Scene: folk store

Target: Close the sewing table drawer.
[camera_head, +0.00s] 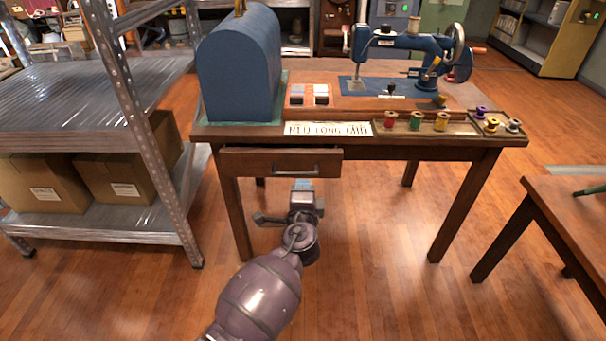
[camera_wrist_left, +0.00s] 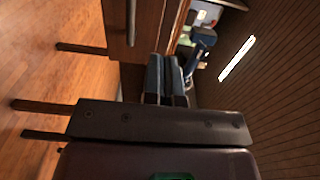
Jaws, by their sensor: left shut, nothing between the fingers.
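The sewing table (camera_head: 470,142) is dark wood. Its drawer (camera_head: 250,162) is under the left part of the top, with a metal handle (camera_head: 296,169). The drawer front seems to stand a little out from the table; its inside is hidden, so I cannot tell how far. My left gripper (camera_head: 303,184) is shut and empty, just below and in front of the handle. In the left wrist view the shut fingers (camera_wrist_left: 165,60) point toward the wooden drawer front (camera_wrist_left: 145,30), with the handle (camera_wrist_left: 131,22) beside them. Contact cannot be told. My right gripper is not in view.
On the tabletop are a blue domed case (camera_head: 240,65), a blue sewing machine (camera_head: 405,45) and several thread spools (camera_head: 416,120). A metal shelf (camera_head: 80,90) with cardboard boxes (camera_head: 45,182) stands left. Another table (camera_head: 570,210) is at right. The floor between is clear.

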